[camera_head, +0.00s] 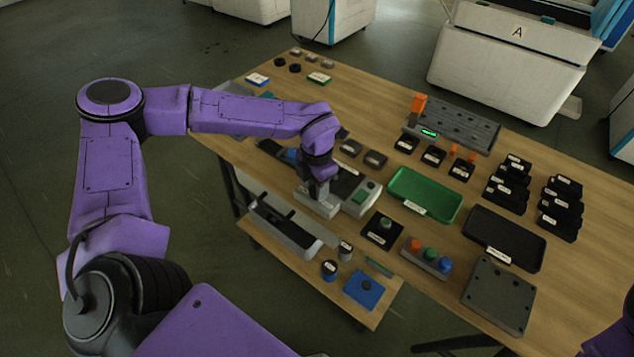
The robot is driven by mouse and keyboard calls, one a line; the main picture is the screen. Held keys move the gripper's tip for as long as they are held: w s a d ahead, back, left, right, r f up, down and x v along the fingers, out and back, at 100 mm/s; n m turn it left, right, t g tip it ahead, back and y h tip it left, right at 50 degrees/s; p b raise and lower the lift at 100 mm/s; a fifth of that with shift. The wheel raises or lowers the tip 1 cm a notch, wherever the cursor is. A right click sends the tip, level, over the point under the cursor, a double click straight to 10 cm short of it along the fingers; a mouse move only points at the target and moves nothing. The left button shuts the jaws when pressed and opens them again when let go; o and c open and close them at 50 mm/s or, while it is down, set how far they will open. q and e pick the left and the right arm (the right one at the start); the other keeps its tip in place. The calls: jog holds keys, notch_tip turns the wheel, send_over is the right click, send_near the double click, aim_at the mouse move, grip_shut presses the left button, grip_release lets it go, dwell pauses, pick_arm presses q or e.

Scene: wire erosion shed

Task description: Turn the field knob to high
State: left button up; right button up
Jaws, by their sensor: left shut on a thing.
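My left gripper (319,190) points down over a pale grey device (358,205) near the front left of the wooden table. It is shut on what appears to be the field knob, at the left part of the device. The gripper hides the knob, so its setting cannot be read. The device has a green patch on its right part. My right gripper is out of view; only a bit of purple arm shows at the lower right corner.
A green tray (400,205), a black tray (477,228) and several black bins stand to the right. A lower shelf (372,315) juts out below.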

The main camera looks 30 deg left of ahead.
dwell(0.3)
pick_arm(q)
jog(key=o, duration=0.8)
jog(key=shift+c, duration=0.2)
notch_tip(320, 180, up, 11)
jog(key=shift+f+b, duration=0.2)
jog(key=shift+b, duration=0.15)
